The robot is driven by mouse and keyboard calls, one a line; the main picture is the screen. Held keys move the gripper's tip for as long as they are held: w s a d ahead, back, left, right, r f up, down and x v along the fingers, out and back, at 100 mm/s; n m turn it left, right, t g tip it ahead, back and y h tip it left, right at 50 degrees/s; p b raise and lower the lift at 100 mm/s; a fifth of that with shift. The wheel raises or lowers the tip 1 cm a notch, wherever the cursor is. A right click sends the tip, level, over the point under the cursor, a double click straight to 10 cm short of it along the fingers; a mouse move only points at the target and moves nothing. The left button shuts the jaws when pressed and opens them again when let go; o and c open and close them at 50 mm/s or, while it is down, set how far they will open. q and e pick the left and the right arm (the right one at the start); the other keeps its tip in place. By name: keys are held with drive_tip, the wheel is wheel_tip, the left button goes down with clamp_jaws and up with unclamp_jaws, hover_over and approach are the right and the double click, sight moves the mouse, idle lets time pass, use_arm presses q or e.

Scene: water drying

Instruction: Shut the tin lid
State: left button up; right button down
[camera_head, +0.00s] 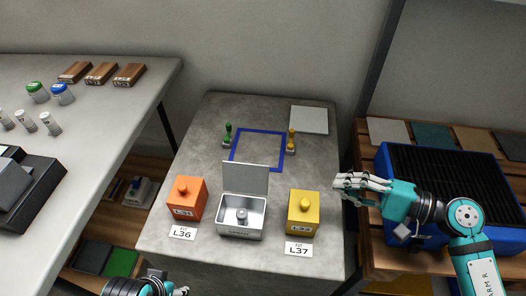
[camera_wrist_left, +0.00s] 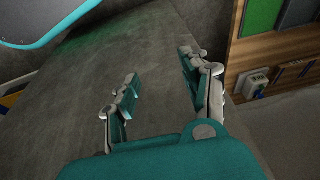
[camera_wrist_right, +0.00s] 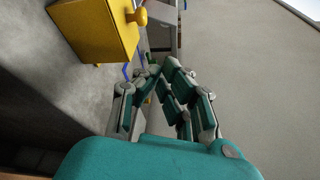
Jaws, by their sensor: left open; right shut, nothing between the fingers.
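The silver tin (camera_head: 241,216) stands on the grey table between an orange box and a yellow box. Its lid (camera_head: 246,179) is open and stands up at the back edge; a small knobbed object (camera_head: 241,214) shows inside. My right gripper (camera_head: 342,183) is shut and empty, to the right of the yellow box and apart from it; it also shows in the right wrist view (camera_wrist_right: 153,75). My left gripper (camera_head: 182,291) is only partly in view at the bottom edge, in front of the orange box. In the left wrist view it is open and empty (camera_wrist_left: 157,68).
The orange box (camera_head: 186,199) and yellow box (camera_head: 303,213) flank the tin closely. Labels L36 (camera_head: 182,232) and L37 (camera_head: 298,249) lie in front. A blue crate (camera_head: 430,157) stands right.

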drive_tip(key=p+x, duration=0.1)
drive_tip(key=x, duration=1.8)
drive_tip(key=shift+s+a+p, duration=0.1)
drive_tip(key=shift+p, duration=0.3)
use_arm(q)
wheel_tip(320, 180, down, 7)
drive_tip(key=shift+w+r, duration=0.2)
drive_tip(key=shift+w, duration=0.05)
drive_tip(key=shift+d, duration=0.1)
drive_tip(key=w+b+v, duration=0.1)
drive_tip(key=b+v, duration=0.2)
drive_tip(key=v, duration=0.5)
drive_tip(key=shift+r, duration=0.5)
use_arm(e)
drive_tip(key=shift+s+r+n+t, duration=0.3)
drive_tip(key=shift+r+n, duration=0.15)
drive_tip(key=shift+n, duration=0.15)
use_arm(q)
drive_tip(key=shift+s, duration=0.15)
use_arm(e)
drive_tip(key=v, duration=1.2)
